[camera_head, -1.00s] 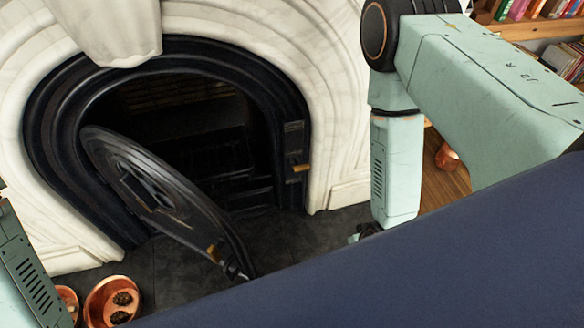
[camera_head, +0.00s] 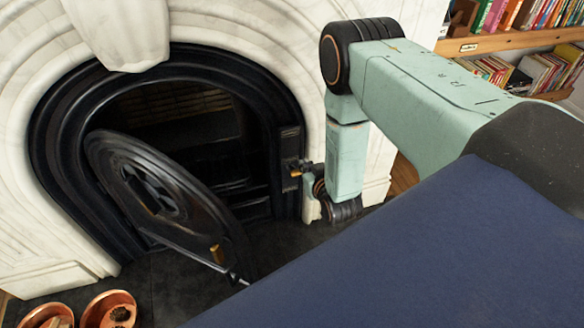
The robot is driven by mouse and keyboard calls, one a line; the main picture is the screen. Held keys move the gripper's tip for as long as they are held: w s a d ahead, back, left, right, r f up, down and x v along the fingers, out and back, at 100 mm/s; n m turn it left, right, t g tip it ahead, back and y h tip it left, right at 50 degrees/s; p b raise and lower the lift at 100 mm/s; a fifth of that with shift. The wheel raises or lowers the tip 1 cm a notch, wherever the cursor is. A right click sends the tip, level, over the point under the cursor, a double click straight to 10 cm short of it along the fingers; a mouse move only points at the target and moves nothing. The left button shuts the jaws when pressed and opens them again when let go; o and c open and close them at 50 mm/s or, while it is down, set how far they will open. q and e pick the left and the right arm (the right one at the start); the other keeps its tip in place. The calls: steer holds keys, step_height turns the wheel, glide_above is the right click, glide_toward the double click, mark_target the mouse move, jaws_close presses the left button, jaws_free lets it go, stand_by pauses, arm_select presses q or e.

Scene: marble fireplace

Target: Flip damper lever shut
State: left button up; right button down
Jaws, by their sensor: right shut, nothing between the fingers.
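The black iron fireplace surround (camera_head: 265,90) frames a dark firebox. On its right side a small black plate (camera_head: 290,140) carries a lever with a brass tip (camera_head: 295,173), which looks like the damper lever. My right gripper (camera_head: 299,167) is shut and empty, right at the lever from its right side. It partly hides the lever, and I cannot tell whether they touch. My right arm comes in from the right and bends down to the gripper. My left gripper is not in view.
A black iron door (camera_head: 185,205) with a brass knob (camera_head: 217,253) stands swung open in front of the firebox. Copper pots (camera_head: 108,308) sit on the floor at lower left. Bookshelves (camera_head: 510,50) are at the upper right. White marble surrounds the opening.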

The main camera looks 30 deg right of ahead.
mark_target(299, 172)
steer(key=b+x, duration=0.1)
steer(key=x, duration=0.2)
steer(key=b+x, duration=0.2)
steer(key=x, duration=0.2)
steer(key=f+b+x, duration=0.1)
steer(key=b+x, duration=0.1)
steer(key=x, duration=0.2)
steer(key=shift+s+d, duration=0.1)
steer(key=shift+d, duration=0.25)
steer(key=shift+s+a+f+b, duration=0.15)
steer(key=shift+s+f+b, duration=0.15)
steer(key=shift+s+f, duration=0.7)
steer(key=shift+s+a+f, duration=0.2)
steer(key=shift+s+f, duration=0.05)
steer(key=shift+s, duration=0.15)
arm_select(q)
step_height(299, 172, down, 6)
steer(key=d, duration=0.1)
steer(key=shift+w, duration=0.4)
arm_select(e)
steer(key=shift+s+f, duration=0.1)
